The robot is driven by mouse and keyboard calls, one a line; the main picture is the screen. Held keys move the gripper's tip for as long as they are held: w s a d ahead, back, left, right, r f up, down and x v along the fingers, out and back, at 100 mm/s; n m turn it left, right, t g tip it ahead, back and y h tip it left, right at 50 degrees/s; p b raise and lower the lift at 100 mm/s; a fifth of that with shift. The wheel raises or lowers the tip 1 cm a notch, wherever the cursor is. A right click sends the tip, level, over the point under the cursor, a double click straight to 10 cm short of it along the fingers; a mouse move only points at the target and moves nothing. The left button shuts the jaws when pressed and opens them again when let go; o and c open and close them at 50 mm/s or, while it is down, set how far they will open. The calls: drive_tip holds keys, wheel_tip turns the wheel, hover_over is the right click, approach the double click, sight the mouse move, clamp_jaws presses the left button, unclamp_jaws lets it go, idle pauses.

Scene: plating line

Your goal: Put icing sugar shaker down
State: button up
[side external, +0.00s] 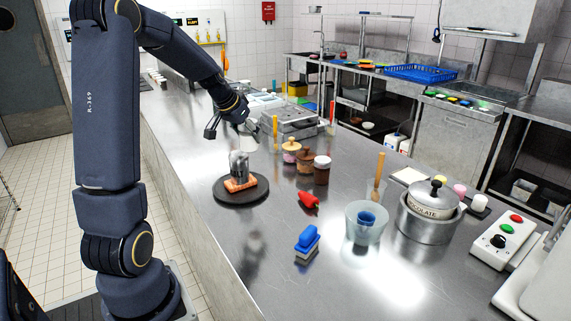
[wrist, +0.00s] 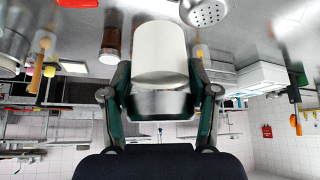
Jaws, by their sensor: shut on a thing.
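The icing sugar shaker, a white cylinder (wrist: 158,48) with a metal band or cap (wrist: 158,103), is held between the two fingers of my gripper (wrist: 159,94) in the wrist view. In the side external view, my gripper (side external: 238,128) is at the far part of the steel counter (side external: 290,240). The shaker's pale body (side external: 248,143) shows just below it, small and partly hidden. I cannot tell whether its base touches the counter.
Capped jars (side external: 321,170) stand nearer on the counter, right of my gripper. A dark round plate (side external: 258,194) holds a pastry under a metal piece. Steel trays (side external: 295,121) lie close to the right.

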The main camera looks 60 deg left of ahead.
drive_tip(key=s+a+r+n+g+y, duration=0.1)
drive_tip(key=s+a+n+y, duration=0.1)
drive_tip(key=s+a+n, duration=0.5)
drive_tip(key=s+a+r+g+y, duration=0.15)
drive_tip(key=s+a, duration=0.35)
drive_tip(key=s, duration=0.6)
drive_tip(key=x, duration=0.6)
drive_tip(key=w+r+x, duration=0.1)
drive_tip(key=x, duration=0.6)
drive_tip(key=w+a+x, duration=0.1)
drive_tip(key=x, duration=0.6)
drive_tip(key=shift+a+r, duration=0.1)
drive_tip(key=shift+r, duration=0.1)
drive_tip(key=shift+w+a+f, duration=0.2)
drive_tip(key=shift+a+f, duration=0.05)
drive_tip(key=shift+f, duration=1.7)
